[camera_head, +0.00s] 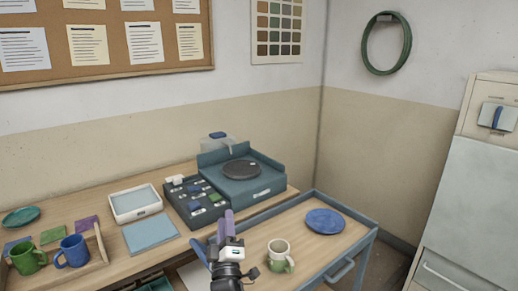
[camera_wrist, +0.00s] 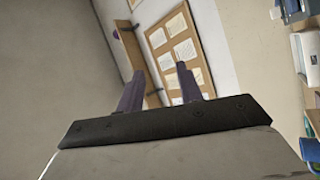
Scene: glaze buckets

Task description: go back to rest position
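My gripper (camera_head: 224,230) rises at the bottom centre of the head view, its purple fingers pointing up. In the wrist view my gripper (camera_wrist: 160,90) shows its two fingers spread apart with nothing between them. Beyond them that view shows the wall and the cork board (camera_wrist: 172,45). In the head view the gripper stands in front of the gap between the wooden table (camera_head: 120,270) and the blue-framed cart (camera_head: 315,250). It looks clear of both, though its exact height is hard to tell.
A white and green mug (camera_head: 280,262) stands on the cart just right of my gripper, with a blue plate (camera_head: 325,221) farther back. A dark compartment tray (camera_head: 195,203) and a blue turntable unit (camera_head: 242,178) stand behind. Green (camera_head: 27,258) and blue (camera_head: 73,252) mugs stand at left.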

